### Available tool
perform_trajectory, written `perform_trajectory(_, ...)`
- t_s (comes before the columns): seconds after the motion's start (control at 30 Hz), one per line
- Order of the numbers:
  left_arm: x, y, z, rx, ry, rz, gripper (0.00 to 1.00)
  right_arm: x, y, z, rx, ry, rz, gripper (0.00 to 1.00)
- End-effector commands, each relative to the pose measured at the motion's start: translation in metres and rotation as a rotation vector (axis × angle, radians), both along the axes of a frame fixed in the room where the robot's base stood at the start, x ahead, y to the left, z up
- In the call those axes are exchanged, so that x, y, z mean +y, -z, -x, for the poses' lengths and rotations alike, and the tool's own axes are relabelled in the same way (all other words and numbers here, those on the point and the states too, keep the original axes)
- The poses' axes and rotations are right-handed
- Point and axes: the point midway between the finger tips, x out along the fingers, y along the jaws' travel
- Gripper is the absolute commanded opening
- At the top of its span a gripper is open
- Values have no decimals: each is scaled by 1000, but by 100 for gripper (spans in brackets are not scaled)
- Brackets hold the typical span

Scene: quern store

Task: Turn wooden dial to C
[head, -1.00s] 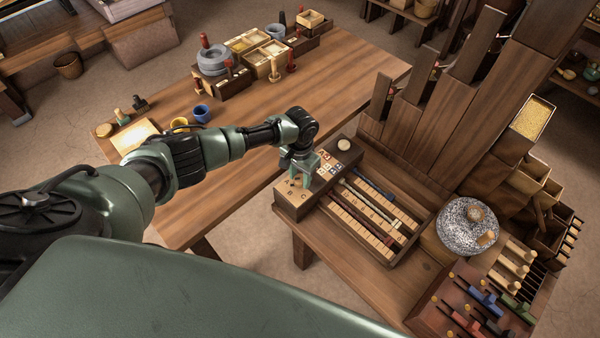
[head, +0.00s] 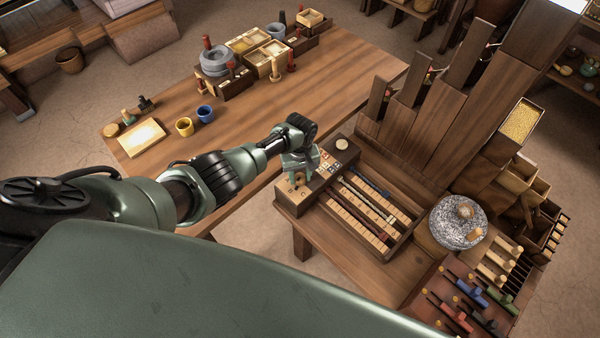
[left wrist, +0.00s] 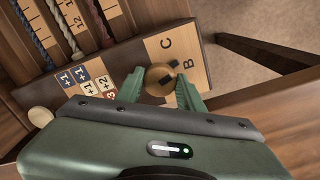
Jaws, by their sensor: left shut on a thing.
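The wooden dial (left wrist: 160,78) is a round, light-brown knob on a pale plate (left wrist: 188,52) with the letters C and B showing; any other letter is hidden. In the left wrist view the fingers of my left gripper (left wrist: 160,88) stand on either side of the dial and hold it. In the head view my left gripper (head: 298,172) reaches down over the plate (head: 293,188) at the box's left end and mostly hides the dial. My right gripper is not in view.
Beside the plate are number tiles (left wrist: 88,82), a pale round knob (head: 341,143) and a slotted tray with number strips and cords (head: 365,215). A speckled millstone (head: 458,222) and coloured levers (head: 470,295) stand to the right. The long table (head: 245,110) holds cups and boxes.

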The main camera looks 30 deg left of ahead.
Motion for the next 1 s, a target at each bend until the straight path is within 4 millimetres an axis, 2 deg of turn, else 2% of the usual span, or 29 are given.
perform_trajectory(0.6, 1, -3, -2, -4, -550, -1, 0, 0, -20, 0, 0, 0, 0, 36)
perform_trajectory(1.0, 2, -3, -3, -8, -735, -3, 0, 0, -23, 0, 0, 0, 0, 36)
